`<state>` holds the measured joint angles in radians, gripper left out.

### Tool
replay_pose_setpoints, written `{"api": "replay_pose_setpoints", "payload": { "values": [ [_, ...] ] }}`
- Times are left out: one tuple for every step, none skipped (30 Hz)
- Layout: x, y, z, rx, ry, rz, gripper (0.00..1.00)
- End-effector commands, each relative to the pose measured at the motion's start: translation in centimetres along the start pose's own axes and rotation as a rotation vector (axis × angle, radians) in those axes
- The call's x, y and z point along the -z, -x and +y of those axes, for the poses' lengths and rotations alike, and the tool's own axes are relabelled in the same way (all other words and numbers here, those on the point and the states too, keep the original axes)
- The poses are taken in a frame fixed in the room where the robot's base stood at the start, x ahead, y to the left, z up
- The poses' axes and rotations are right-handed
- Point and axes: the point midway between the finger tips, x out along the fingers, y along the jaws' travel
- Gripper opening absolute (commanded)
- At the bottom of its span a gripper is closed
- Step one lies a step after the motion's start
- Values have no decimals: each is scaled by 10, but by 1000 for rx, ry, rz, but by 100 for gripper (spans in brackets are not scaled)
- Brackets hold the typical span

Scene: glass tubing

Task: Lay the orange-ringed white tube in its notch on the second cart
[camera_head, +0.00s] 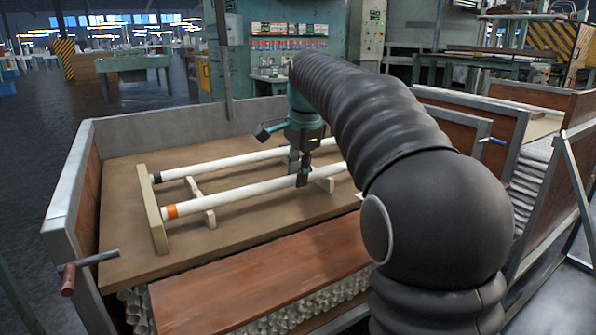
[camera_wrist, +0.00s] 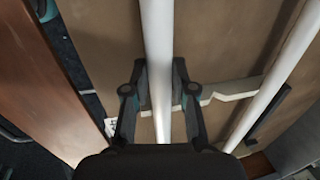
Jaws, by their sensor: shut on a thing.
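The orange-ringed white tube (camera_head: 240,195) runs lengthwise over the cart bed, its orange ring (camera_head: 170,212) at the left end near a wooden end board (camera_head: 152,210). My gripper (camera_head: 303,178) is shut on this tube toward its right part. In the wrist view the tube (camera_wrist: 158,30) passes between the fingers of my gripper (camera_wrist: 159,72). A notched wooden rest (camera_head: 203,203) stands below the tube, and another rest (camera_head: 326,184) is right of the gripper. I cannot tell whether the tube touches the rests. My arm hides the tube's right end.
A black-ringed white tube (camera_head: 220,164) lies parallel behind; it also shows in the wrist view (camera_wrist: 285,68). A brown board (camera_head: 250,275) lies in front over stacked tubes. Another cart (camera_head: 545,130) stands at right.

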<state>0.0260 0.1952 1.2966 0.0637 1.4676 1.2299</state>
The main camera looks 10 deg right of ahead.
Motion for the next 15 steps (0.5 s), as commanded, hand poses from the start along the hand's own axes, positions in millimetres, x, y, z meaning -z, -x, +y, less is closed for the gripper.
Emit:
{"api": "replay_pose_setpoints", "payload": {
  "values": [
    [0,-2,0,0,0,0,0],
    [0,-2,1,0,0,0,0],
    [0,-3,1,0,0,0,0],
    [0,-2,1,0,0,0,0],
    [0,-2,1,0,0,0,0],
    [0,-2,1,-1,0,0,33],
    [0,-2,1,-1,0,0,41],
    [0,-2,1,-1,0,0,48],
    [0,-2,1,0,0,0,51],
    [0,-2,1,0,0,0,51],
    [0,-2,1,0,0,0,51],
    [0,-2,1,0,0,0,51],
    [0,-2,1,0,0,0,51],
    [0,-2,1,0,0,0,51],
    [0,-2,1,0,0,0,51]
  ]
}}
